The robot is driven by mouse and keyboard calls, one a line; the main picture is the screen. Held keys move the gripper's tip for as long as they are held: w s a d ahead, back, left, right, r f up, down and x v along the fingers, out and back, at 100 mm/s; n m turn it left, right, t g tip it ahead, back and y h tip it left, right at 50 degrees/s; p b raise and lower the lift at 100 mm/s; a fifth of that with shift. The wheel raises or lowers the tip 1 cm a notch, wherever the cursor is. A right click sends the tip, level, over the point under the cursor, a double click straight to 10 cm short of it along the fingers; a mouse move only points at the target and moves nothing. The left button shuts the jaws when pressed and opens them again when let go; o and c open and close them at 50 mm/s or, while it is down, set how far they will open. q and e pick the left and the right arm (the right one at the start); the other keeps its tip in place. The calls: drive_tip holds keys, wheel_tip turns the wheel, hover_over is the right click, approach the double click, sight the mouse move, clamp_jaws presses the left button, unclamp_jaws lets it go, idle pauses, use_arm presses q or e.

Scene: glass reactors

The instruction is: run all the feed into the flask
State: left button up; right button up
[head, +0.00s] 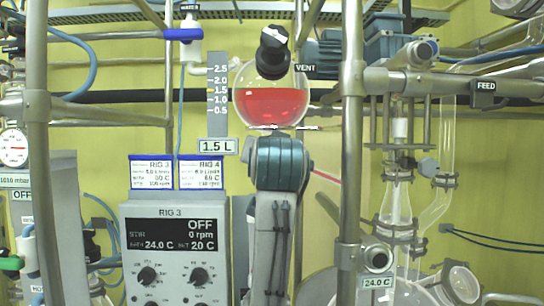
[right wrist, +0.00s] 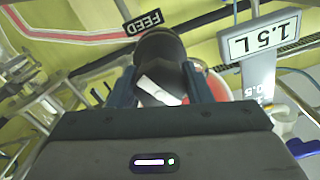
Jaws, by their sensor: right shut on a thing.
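A round glass vessel (head: 270,105) holds red liquid in its lower half, beside a scale (head: 217,95) and a plate reading 1.5 L (head: 216,146). A black knob (head: 272,55) labelled VENT sits at its top. My right gripper (right wrist: 160,75) is shut on a black knob (right wrist: 160,50) with a white pointer lying aslant, near a FEED label (right wrist: 143,22). In the head view my right wrist hides this knob and the fingertips, just below the vessel. A thin red line (head: 326,177) runs down to the right. A glass flask (head: 318,287) is partly visible below. My left gripper is out of view.
A grey control box (head: 172,210) marked RIG 3 shows OFF and stands left of my right arm. Steel posts (head: 352,120) rise on both sides. Glassware (head: 397,205) and a second FEED label (head: 486,86) are at the right.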

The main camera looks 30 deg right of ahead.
drive_tip(key=n, duration=0.4)
drive_tip(key=shift+f+n, duration=0.15)
drive_tip(key=shift+n, duration=0.25)
drive_tip(key=n, duration=0.4)
drive_tip(key=shift+n, duration=0.3)
drive_tip(key=n+p, duration=0.1)
drive_tip(key=n, duration=0.3)
drive_tip(key=shift+d+n, duration=0.1)
drive_tip(key=shift+n, duration=0.2)
drive_tip(key=n+p, duration=0.1)
drive_tip(key=n, duration=0.3)
drive_tip(key=n+p, duration=0.1)
drive_tip(key=n, duration=0.2)
drive_tip(key=shift+r+p, duration=0.2)
drive_tip(key=shift+p, duration=0.15)
drive_tip(key=n+p, duration=0.2)
drive_tip(key=n, duration=0.1)
drive_tip(key=shift+n, duration=0.4)
drive_tip(key=n+p, duration=0.1)
drive_tip(key=n, duration=0.1)
drive_tip(key=shift+n, duration=0.4)
drive_tip(key=n, duration=0.5)
drive_tip(key=shift+n, duration=2.4)
